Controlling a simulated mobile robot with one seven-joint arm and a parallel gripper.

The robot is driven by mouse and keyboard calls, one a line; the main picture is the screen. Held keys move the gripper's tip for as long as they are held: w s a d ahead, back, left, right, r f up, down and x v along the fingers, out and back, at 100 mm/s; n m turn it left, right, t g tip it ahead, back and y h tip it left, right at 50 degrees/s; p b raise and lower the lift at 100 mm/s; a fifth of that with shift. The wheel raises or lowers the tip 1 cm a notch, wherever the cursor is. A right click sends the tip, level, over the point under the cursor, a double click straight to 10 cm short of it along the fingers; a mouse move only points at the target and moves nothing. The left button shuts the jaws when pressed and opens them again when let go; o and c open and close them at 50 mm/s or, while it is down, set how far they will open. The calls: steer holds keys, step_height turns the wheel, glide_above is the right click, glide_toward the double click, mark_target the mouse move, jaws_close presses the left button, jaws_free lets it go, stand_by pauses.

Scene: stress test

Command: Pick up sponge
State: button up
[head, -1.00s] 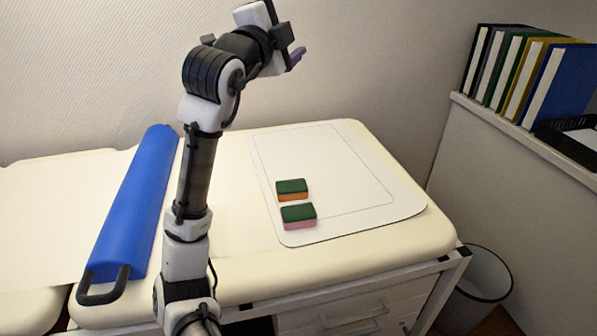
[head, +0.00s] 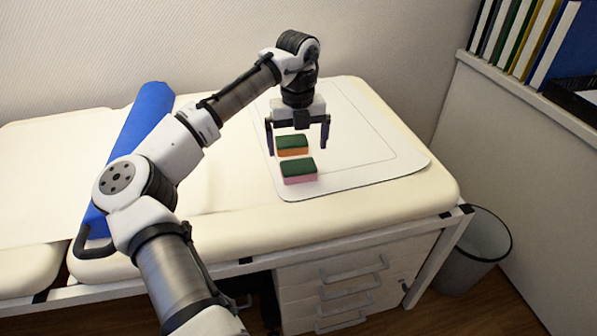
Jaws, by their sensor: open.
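Two sponges with dark green tops lie on the white mat (head: 385,170). The orange-sided sponge (head: 293,146) is farther back, and the pink-sided sponge (head: 299,172) is just in front of it, nearer the mat's front edge. My gripper (head: 298,147) points down over the sponges with its fingers spread wide and nothing held. In the picture, its two fingers stand to the left and right of the orange-sided sponge. The exact height of the fingertips above the mat is hard to tell.
A blue bolster (head: 146,118) with a dark handle lies at the left of the padded table (head: 235,215), partly hidden by my arm. A bin (head: 472,248) stands right of the table. Binders (head: 515,35) stand on a ledge at the right. The mat's right part is clear.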

mark_target(299, 166)
step_height(299, 166, down, 7)
steer(key=shift+s+d+f, duration=0.1)
steer(key=shift+f, duration=0.05)
stand_by(0.4)
steer(key=shift+c, duration=0.4)
steer(key=c, duration=0.9)
